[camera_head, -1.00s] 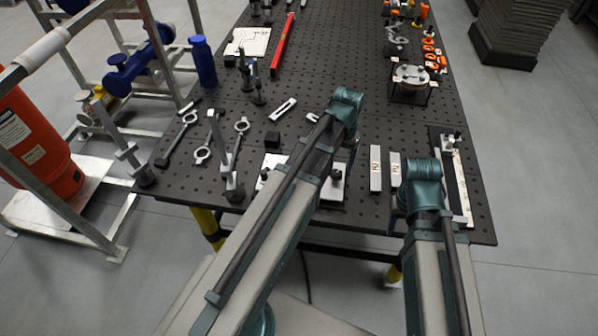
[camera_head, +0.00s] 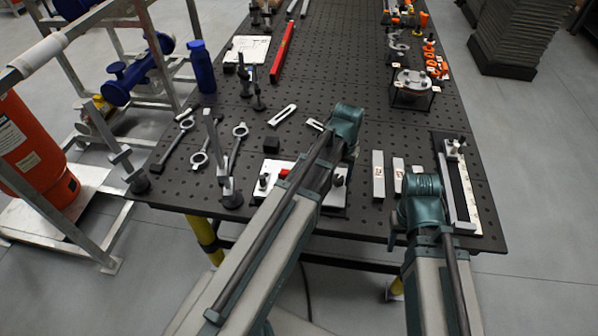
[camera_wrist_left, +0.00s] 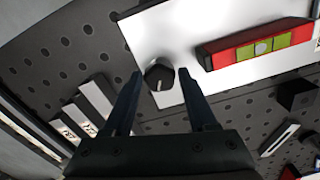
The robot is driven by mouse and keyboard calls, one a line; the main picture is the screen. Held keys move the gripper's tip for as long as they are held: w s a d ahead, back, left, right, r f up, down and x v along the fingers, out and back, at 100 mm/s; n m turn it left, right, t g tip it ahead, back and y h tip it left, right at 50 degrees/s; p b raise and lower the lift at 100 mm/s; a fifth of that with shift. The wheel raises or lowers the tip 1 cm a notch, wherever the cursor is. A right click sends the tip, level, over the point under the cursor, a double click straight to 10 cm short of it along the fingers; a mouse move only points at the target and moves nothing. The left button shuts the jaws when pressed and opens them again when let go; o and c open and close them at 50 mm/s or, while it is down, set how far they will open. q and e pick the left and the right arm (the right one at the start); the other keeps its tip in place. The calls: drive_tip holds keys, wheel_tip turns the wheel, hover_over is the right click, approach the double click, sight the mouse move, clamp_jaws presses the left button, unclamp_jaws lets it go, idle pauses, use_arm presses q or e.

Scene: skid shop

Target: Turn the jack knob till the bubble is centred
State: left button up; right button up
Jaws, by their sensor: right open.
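In the left wrist view a dark round knob (camera_wrist_left: 159,75) with a pale mark stands at the edge of a white plate (camera_wrist_left: 165,35). My left gripper (camera_wrist_left: 158,82) is open, with its fingertips on either side of the knob; I cannot tell whether they touch it. A red level (camera_wrist_left: 257,46) with a yellow-green vial lies on the plate. A pale patch shows near the vial's middle, too small to judge exactly. In the head view the level (camera_head: 285,172) is partly hidden by my left arm. My right gripper (camera_head: 393,238) hangs near the front table edge, mostly hidden.
Pale bars (camera_head: 378,174) stand just right of the plate. A long ruled fixture (camera_head: 470,205) lies at the table's right. Ring-ended tools (camera_head: 199,159) and an upright stand (camera_head: 228,190) are on the left. A black block (camera_head: 272,143) sits behind the plate.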

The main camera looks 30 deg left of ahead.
use_arm(q)
drive_tip(key=c, duration=0.8)
drive_tip(key=n, duration=0.4)
drive_tip(key=shift+n, duration=0.4)
drive_tip(key=o, duration=1.5)
drive_tip(key=shift+r, duration=0.15)
drive_tip(key=shift+r+p, duration=1.35)
drive_tip(key=shift+p, duration=0.15)
